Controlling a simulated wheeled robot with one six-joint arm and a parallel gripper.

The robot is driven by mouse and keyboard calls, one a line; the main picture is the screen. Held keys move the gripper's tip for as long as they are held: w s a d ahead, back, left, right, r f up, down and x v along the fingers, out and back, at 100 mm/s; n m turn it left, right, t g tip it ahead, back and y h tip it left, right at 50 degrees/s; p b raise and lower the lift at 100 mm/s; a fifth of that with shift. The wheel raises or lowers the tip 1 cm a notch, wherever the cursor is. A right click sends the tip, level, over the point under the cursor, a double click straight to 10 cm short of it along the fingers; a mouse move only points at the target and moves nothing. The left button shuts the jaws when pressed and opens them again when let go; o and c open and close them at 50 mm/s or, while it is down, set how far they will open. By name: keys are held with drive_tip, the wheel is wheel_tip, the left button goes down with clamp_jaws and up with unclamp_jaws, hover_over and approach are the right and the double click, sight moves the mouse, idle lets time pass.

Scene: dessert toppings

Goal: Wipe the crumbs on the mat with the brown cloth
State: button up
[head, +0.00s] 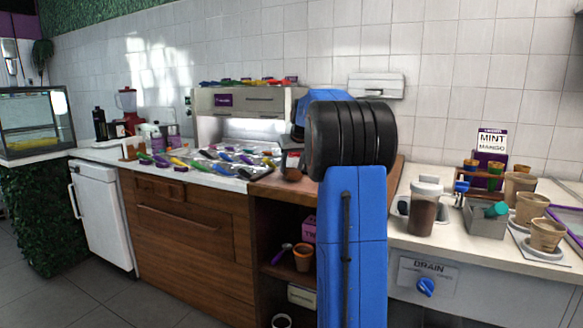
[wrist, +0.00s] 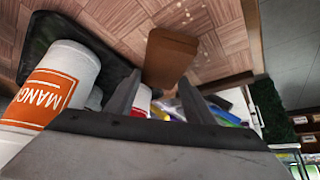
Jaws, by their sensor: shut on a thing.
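In the wrist view my gripper (wrist: 161,82) is shut on the brown cloth (wrist: 171,52), which sticks out beyond the two fingers over a wood-patterned surface. This surface (wrist: 115,22) appears to be the mat; I cannot tell where its edges run. Small pale crumbs (wrist: 205,46) lie scattered on it beside the cloth, with more specks past the cloth's far end. I cannot tell whether the cloth touches the surface. In the head view my blue and black arm hides the gripper, the cloth and the crumbs.
A white cup with an orange MANGO label (wrist: 50,92) stands by a black tray (wrist: 103,62) left of the gripper in the wrist view. In the head view, colourful items crowd the white counter (head: 105,155) at left. A jar (head: 424,212) and several cups stand at right.

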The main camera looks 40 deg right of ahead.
drive_tip(key=shift+r, duration=2.9)
drive_tip(key=shift+r, duration=0.1)
wheel_tip(320, 180, up, 3)
drive_tip(key=shift+f, duration=0.1)
drive_tip(key=s+a+f, duration=0.1)
drive_tip(key=s+a, duration=0.5)
drive_tip(key=a, duration=0.1)
drive_tip(key=shift+f+t+h, duration=0.2)
drive_tip(key=shift+t+h, duration=0.1)
drive_tip(key=shift+h, duration=0.1)
drive_tip(key=shift+a+f, duration=0.1)
drive_tip(key=shift+f, duration=2.9)
drive_tip(key=shift+s+f, duration=0.1)
drive_tip(key=shift+f, duration=0.85)
